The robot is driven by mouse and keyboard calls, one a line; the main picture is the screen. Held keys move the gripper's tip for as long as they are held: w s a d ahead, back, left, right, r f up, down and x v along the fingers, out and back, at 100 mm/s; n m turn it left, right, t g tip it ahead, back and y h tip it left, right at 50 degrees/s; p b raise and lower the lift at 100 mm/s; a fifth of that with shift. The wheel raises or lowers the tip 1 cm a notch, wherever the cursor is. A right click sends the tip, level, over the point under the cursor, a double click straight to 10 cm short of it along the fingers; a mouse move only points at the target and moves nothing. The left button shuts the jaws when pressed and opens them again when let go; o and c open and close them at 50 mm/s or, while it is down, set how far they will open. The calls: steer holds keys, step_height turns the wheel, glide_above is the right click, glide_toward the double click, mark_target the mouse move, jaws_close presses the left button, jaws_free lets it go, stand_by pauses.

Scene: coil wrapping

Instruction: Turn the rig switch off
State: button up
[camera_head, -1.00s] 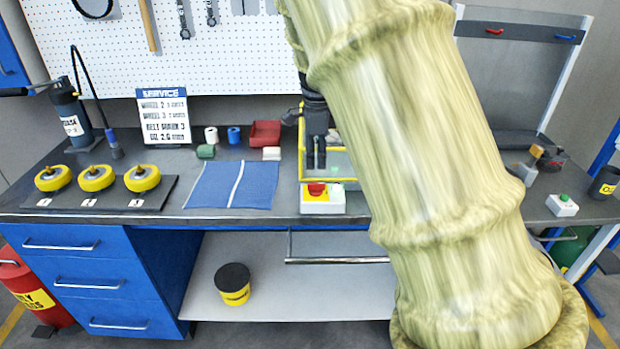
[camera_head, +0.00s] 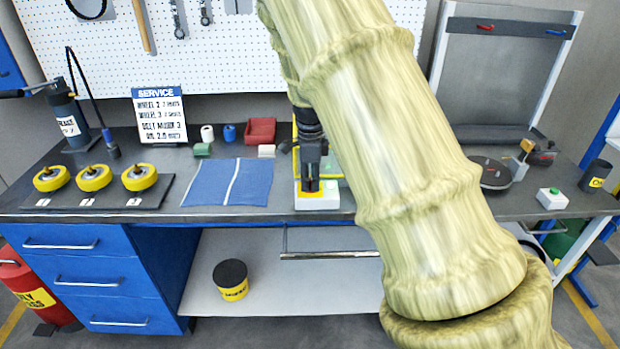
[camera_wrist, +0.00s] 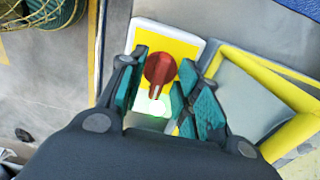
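The rig switch is a white box with a yellow top (camera_head: 317,202) at the front edge of the bench. In the wrist view its red knob (camera_wrist: 159,70) sits on the yellow plate (camera_wrist: 183,47), and a green light (camera_wrist: 150,105) glows beside it. My gripper (camera_head: 312,184) points down over the switch and hides the knob in the head view. In the wrist view the teal fingers of my gripper (camera_wrist: 156,82) are apart, one on each side of the red knob. I cannot tell whether they touch it.
A yellow frame (camera_wrist: 265,75) stands right beside the switch. A blue mat (camera_head: 231,183) lies to the left, with three yellow wheels (camera_head: 93,178) on a dark board further left. A white box with a green button (camera_head: 552,198) sits on the right. My arm hides part of the bench.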

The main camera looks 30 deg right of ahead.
jaws_close()
steer(key=shift+s+r+n, duration=0.1)
steer(key=shift+n, duration=0.3)
steer(key=shift+n+p, duration=0.8)
steer(key=shift+n, duration=0.2)
steer(key=n+p, duration=0.1)
steer(key=n, duration=0.3)
steer(key=shift+n+p, duration=0.3)
steer(key=shift+p, duration=0.05)
steer(key=n+p, duration=0.1)
steer(key=n, duration=0.4)
steer(key=n+p, duration=0.1)
steer(key=n, duration=0.4)
steer(key=shift+a, duration=0.1)
steer(key=shift+s+f+n, duration=0.1)
steer(key=shift+f+n, duration=0.1)
steer(key=shift+n, duration=0.2)
